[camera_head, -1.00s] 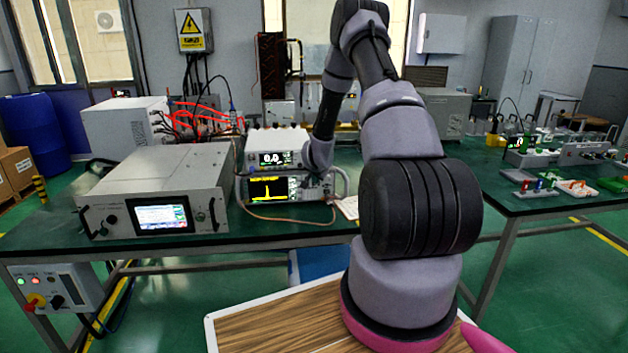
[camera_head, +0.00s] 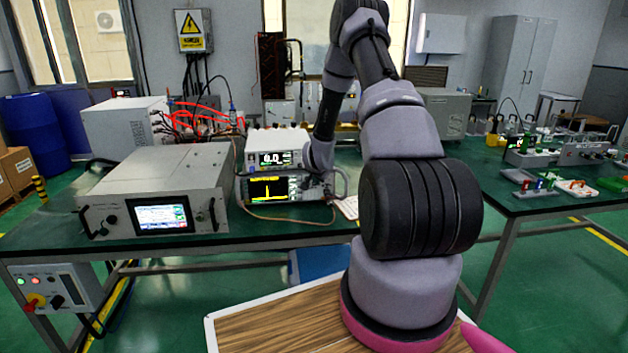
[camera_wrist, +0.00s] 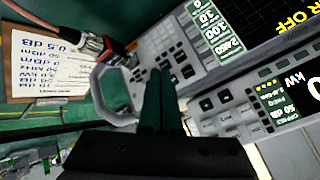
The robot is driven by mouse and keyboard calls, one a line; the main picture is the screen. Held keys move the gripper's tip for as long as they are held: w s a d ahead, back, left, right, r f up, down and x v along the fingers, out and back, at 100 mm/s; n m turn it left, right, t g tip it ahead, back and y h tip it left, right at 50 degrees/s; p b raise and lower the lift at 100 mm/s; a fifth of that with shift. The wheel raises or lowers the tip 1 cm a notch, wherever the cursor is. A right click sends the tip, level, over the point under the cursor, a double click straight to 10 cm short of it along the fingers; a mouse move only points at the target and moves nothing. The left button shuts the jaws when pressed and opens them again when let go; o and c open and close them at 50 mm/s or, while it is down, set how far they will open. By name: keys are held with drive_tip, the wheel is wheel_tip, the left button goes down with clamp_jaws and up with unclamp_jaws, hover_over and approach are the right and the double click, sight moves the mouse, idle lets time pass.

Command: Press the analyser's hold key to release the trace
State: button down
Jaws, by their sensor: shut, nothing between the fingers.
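The analyser (camera_head: 250,205), with a yellow trace on its dark screen (camera_head: 268,189), stands on the green bench in the head view. In the wrist view its key panel (camera_wrist: 185,50) shows upside down, with rows of small keys; part of the screen (camera_wrist: 255,20) is at the top. My gripper (camera_wrist: 160,72) is shut and empty, its fingertips over the key panel near the grey handle (camera_wrist: 105,95). I cannot tell whether the tips touch a key. The hold key cannot be picked out; the fingers cover part of the panel. In the head view my arm hides the analyser's right part.
A power meter (camera_head: 262,147) sits on top of the analyser; its face also shows in the wrist view (camera_wrist: 235,115). A generator (camera_head: 120,225) stands to the left. A cable (camera_head: 290,218) lies in front. A clipboard sheet (camera_wrist: 55,60) lies beside the analyser.

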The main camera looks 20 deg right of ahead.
drive_tip(key=shift+s, duration=0.1)
drive_tip(key=s, duration=0.1)
drive_tip(key=s+a, duration=0.1)
drive_tip(key=s, duration=0.2)
drive_tip(key=shift+s+a, duration=0.25)
drive_tip(key=shift+s, duration=0.1)
idle(0.9)
drive_tip(key=s+a+r+n+y, duration=0.1)
drive_tip(key=s+a+r, duration=0.2)
drive_tip(key=r, duration=0.7)
drive_tip(key=s+a+r+n+y, duration=0.15)
drive_tip(key=a+r, duration=0.25)
drive_tip(key=r, duration=0.5)
drive_tip(key=s+a+r+n, duration=0.2)
drive_tip(key=s+a+r, duration=0.1)
drive_tip(key=r, duration=0.7)
drive_tip(key=s+a+r+n+y, duration=0.1)
drive_tip(key=s+r, duration=0.3)
drive_tip(key=s, duration=0.5)
drive_tip(key=s+a+r+n, duration=0.1)
drive_tip(key=s+a+r, duration=0.3)
drive_tip(key=s, duration=0.5)
drive_tip(key=s+a+r+n+g+y, duration=0.1)
drive_tip(key=s+r, duration=0.3)
drive_tip(key=s, duration=0.5)
drive_tip(key=shift+s+a+r+y, duration=0.15)
drive_tip(key=shift+a+r+y, duration=0.2)
drive_tip(key=shift+a, duration=0.55)
